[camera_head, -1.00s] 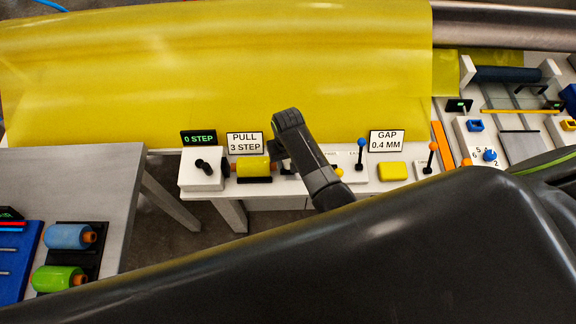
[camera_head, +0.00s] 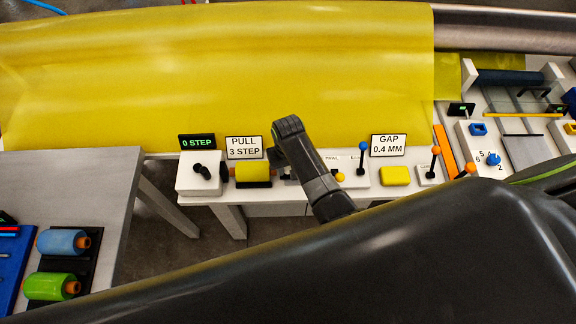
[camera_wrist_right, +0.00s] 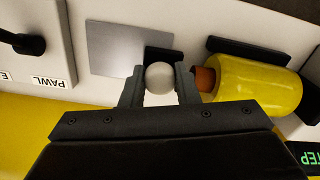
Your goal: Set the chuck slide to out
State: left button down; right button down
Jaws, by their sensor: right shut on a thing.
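My right gripper (camera_wrist_right: 160,88) is shut on a round white knob (camera_wrist_right: 159,77), which I take to be the chuck slide's knob. A bare metal plate (camera_wrist_right: 115,50) and a dark block lie beside the knob. A yellow roll (camera_wrist_right: 258,85) with an orange core end sits right of the knob in the wrist view, close to the gripper. In the head view my right gripper (camera_head: 283,165) reaches down to the bench just right of the yellow roll (camera_head: 253,173); its fingertips and the knob are mostly hidden there. My left gripper is not in view.
A lever box (camera_head: 200,172) stands left of the roll, and a blue-knobbed lever (camera_head: 362,152) and yellow block (camera_head: 395,176) stand to the right. Signs (camera_head: 244,147) and a large yellow sheet (camera_head: 220,75) rise behind. A grey table (camera_head: 80,180) is at left.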

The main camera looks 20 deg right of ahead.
jog(key=shift+s+d+r+p, duration=0.15)
jog(key=shift+d+p, duration=0.3)
jog(key=shift+d, duration=0.05)
jog(key=d+p, duration=0.1)
jog(key=d, duration=0.1)
jog(key=shift+s+d+p, duration=0.35)
jog(key=shift+s+d, duration=0.05)
jog(key=shift+f, duration=0.2)
jog(key=c, duration=1.5)
grip_release()
jog(key=shift+o, duration=0.6)
jog(key=shift+d, duration=0.1)
jog(key=shift+r, duration=0.1)
